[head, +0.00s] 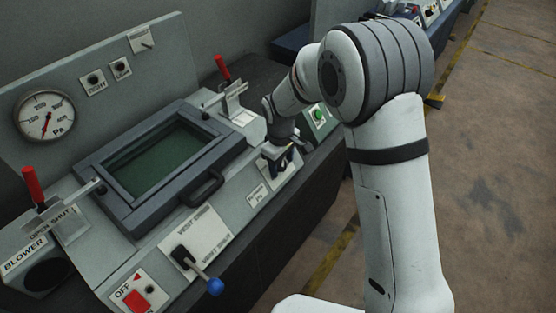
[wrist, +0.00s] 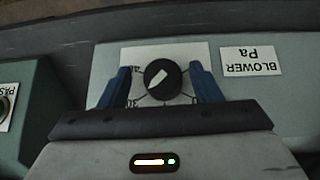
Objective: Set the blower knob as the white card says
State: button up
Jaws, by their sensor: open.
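The blower knob (wrist: 163,79) is a round black dial with a white pointer stripe, slanting from upper right to lower left in the wrist view. It sits on a white scale plate (wrist: 140,56) whose numbers are partly hidden and hard to read. A "BLOWER Pa" label (wrist: 251,61), upside down in this view, lies right of it. My gripper (wrist: 162,85) is open, its blue fingers either side of the knob with gaps. In the head view my gripper (head: 281,151) is over the console's right front; the knob is largely hidden there. I cannot identify the card with the setting.
A Pa gauge (head: 45,116) is on the back panel. A blue-ball lever (head: 215,286) stands in front. A green button (head: 319,114) is beyond my gripper.

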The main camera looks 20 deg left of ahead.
jog(key=shift+c, duration=0.5)
jog(key=shift+r, duration=0.1)
jog(key=c, duration=0.9)
jog(key=shift+w+r+m+g, duration=0.1)
jog(key=shift+w+m+g, duration=0.05)
jog(key=shift+m+g, duration=0.3)
jog(key=shift+w+m+g+y, duration=0.1)
jog(key=shift+m+g+y, duration=0.4)
jog(key=shift+g, duration=0.15)
jog(key=o, duration=0.9)
jog(key=shift+d, duration=0.1)
jog(key=shift+o, duration=0.5)
jog(key=shift+w+d+r+b, duration=0.1)
jog(key=shift+w+r+b, duration=0.1)
jog(key=shift+r, duration=1.05)
jog(key=shift+w+d+r+b, duration=0.1)
jog(key=shift+r+b, duration=0.1)
jog(key=shift+r, duration=1.05)
jog(key=shift+w+r+b, duration=0.15)
jog(key=shift+r+b, duration=0.05)
jog(key=shift+r, duration=1.05)
